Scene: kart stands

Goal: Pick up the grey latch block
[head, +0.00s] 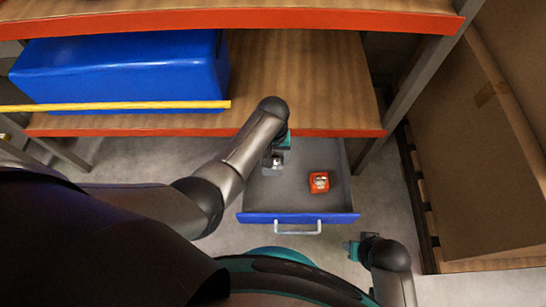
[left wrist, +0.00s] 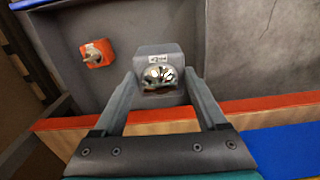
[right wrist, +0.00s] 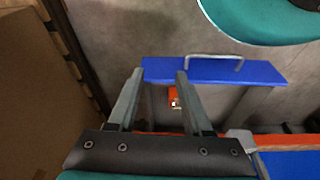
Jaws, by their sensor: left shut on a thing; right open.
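The grey latch block (left wrist: 160,60) is a grey box with a shiny metal part on it. In the left wrist view it sits between the two fingers of my left gripper (left wrist: 160,82), which is shut on it. In the head view my left gripper (head: 276,158) and the grey latch block (head: 273,162) are at the left side of the open drawer. I cannot tell whether the block touches the drawer floor. My right gripper (head: 352,247) is open and empty, in front of the drawer to the right; it also shows in the right wrist view (right wrist: 158,75).
The drawer (head: 300,218) has a blue front and a pale handle. An orange block (head: 319,182) with a metal part lies inside it, right of the grey block. A wooden shelf with an orange edge (head: 330,132) overhangs the back. A large cardboard box (head: 485,150) stands at right.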

